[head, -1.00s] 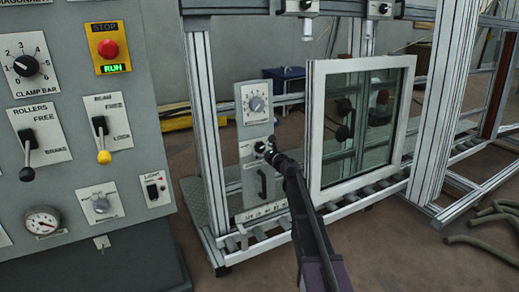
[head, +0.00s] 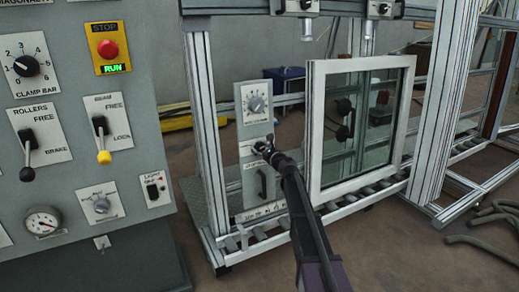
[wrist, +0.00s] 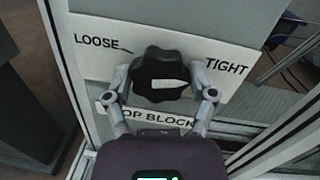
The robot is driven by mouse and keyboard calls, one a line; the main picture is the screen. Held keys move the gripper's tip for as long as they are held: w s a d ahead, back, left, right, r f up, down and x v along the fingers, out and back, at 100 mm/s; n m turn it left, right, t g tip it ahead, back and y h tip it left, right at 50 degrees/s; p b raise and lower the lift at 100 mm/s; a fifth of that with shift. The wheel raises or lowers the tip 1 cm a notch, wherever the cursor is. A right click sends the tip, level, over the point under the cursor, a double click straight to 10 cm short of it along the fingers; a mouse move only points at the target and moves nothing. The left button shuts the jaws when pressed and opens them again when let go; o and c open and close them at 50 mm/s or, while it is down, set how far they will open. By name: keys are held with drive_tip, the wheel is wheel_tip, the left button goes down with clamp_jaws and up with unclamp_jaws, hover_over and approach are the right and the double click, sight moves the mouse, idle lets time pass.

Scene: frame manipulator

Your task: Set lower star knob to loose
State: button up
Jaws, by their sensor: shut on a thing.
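The lower star knob (wrist: 160,76) is black and lobed, on a white plate (wrist: 90,47) reading LOOSE at left, TIGHT at right and STOP BLOCK below, its first letters partly covered. A white mark on the knob lies nearly level, towards the TIGHT side. My gripper (wrist: 160,88) is shut on the knob, one finger on its left side and one on its right. In the head view my gripper (head: 262,149) reaches the knob on the narrow grey panel (head: 257,203) and mostly hides it.
A dial (head: 257,104) sits above the knob, and a black handle (head: 262,184) below it. A white-framed window (head: 314,140) stands close to the right of my arm. A metal post (head: 206,130) rises at left, beside the large control panel (head: 75,185).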

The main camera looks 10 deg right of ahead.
drive_tip(key=shift+a+n, duration=0.1)
drive_tip(key=shift+n, duration=0.4)
drive_tip(key=n+p, duration=0.1)
drive_tip(key=n, duration=0.3)
drive_tip(key=shift+r+g, duration=0.1)
drive_tip(key=shift+g, duration=0.3)
drive_tip(key=n+p, duration=0.1)
drive_tip(key=n, duration=0.3)
drive_tip(key=shift+n+g, duration=0.3)
drive_tip(key=shift+g, duration=0.1)
drive_tip(key=n+p, duration=0.1)
drive_tip(key=n, duration=0.3)
drive_tip(key=n+p, duration=0.1)
drive_tip(key=n, duration=0.3)
drive_tip(key=shift+n+g+h, duration=0.3)
drive_tip(key=shift+g, duration=0.1)
drive_tip(key=n+h, duration=0.1)
drive_tip(key=n, duration=0.4)
drive_tip(key=shift+n+p, duration=0.3)
drive_tip(key=n+h, duration=0.1)
drive_tip(key=n, duration=0.3)
drive_tip(key=shift+n, duration=0.4)
